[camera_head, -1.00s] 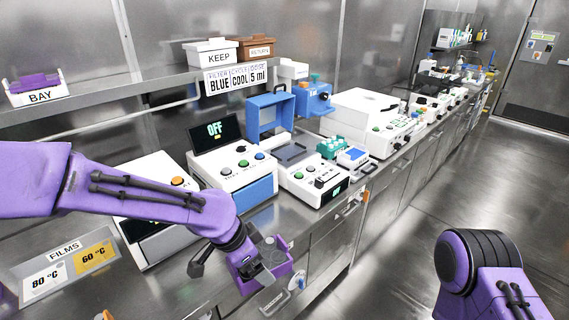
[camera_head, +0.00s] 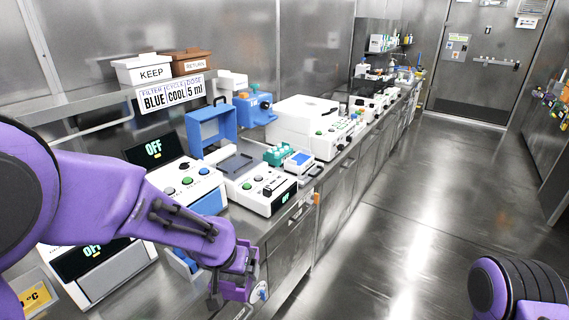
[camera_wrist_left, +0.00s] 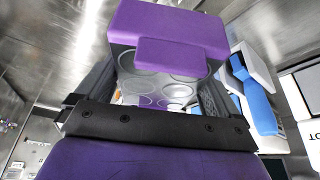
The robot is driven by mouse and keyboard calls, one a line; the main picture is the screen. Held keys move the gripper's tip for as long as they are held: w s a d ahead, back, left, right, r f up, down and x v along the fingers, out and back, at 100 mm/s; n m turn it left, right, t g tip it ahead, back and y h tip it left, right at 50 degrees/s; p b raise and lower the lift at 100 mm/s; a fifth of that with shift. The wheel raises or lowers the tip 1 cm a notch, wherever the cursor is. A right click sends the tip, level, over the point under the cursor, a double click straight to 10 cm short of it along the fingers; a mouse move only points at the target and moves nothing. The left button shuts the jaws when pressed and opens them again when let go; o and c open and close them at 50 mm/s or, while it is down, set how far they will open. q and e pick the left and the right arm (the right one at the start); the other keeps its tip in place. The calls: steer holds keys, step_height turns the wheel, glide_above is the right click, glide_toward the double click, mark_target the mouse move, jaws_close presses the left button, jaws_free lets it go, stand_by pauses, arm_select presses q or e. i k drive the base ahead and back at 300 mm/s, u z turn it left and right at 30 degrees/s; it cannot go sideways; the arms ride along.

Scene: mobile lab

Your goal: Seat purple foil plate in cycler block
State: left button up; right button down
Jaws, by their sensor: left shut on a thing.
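My left gripper (camera_head: 236,286) is shut on the purple foil plate, low in front of the bench edge. In the left wrist view the purple foil plate (camera_wrist_left: 170,35) sits between the fingers, with silvery round wells showing on its face. A white instrument with a dark flat recess (camera_head: 238,164) stands on the bench beyond the gripper; I cannot tell for sure whether this is the cycler block. An upright blue frame (camera_head: 211,127) stands behind it. My right gripper is out of view.
A white unit with an OFF display (camera_head: 153,148) stands left of the recessed instrument, partly behind my left arm. Teal (camera_head: 278,155) and blue-white (camera_head: 299,162) items sit to its right. KEEP (camera_head: 143,70) and RETURN (camera_head: 191,62) bins stand on the shelf. The floor (camera_head: 400,230) at right is clear.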

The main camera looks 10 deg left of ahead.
mark_target(235, 164)
steer(key=z, duration=1.15)
steer(key=i, duration=2.1)
steer(key=u, duration=2.8)
